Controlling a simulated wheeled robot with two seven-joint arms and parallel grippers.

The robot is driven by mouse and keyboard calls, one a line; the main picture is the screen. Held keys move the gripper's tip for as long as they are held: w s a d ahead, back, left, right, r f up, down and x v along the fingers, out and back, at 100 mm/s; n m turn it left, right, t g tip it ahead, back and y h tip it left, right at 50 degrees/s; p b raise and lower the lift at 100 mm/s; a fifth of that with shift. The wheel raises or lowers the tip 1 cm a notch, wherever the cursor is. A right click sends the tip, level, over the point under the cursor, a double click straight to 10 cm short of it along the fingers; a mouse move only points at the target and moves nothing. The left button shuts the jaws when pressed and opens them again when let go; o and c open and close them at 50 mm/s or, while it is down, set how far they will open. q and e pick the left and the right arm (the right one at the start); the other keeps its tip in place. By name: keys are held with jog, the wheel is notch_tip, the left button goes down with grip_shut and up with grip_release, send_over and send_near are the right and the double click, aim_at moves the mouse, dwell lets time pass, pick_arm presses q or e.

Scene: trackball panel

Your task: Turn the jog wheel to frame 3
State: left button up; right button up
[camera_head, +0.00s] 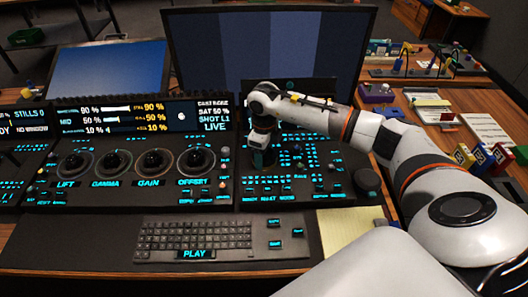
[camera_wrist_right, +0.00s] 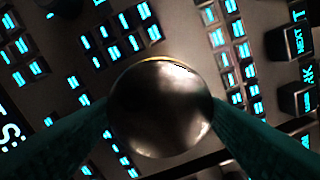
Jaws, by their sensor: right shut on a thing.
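My right gripper (camera_head: 262,155) reaches down onto the right-hand control panel (camera_head: 325,203), at its left part. In the right wrist view its two dark fingers (camera_wrist_right: 160,112) are shut on a round, glossy dark knob (camera_wrist_right: 158,105), one finger on each side. In the head view the gripper hides this knob, and I cannot tell for sure whether it is the jog wheel. Another black round knob (camera_head: 367,180) stands at the panel's right end. No frame number is readable. My left gripper is not in view.
Lit keys surround the held knob. A panel with several dial rings (camera_head: 150,165) lies to the left. A keyboard (camera_head: 205,238) and a yellow notepad (camera_head: 350,222) lie in front. A large monitor (camera_head: 270,45) stands behind. Numbered coloured blocks (camera_head: 480,156) stand at right.

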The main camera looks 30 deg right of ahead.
dwell(0.3)
jog(key=o, duration=1)
jog(key=shift+r, duration=0.1)
notch_tip(320, 180, up, 12)
jog(key=b, duration=0.1)
dwell(0.4)
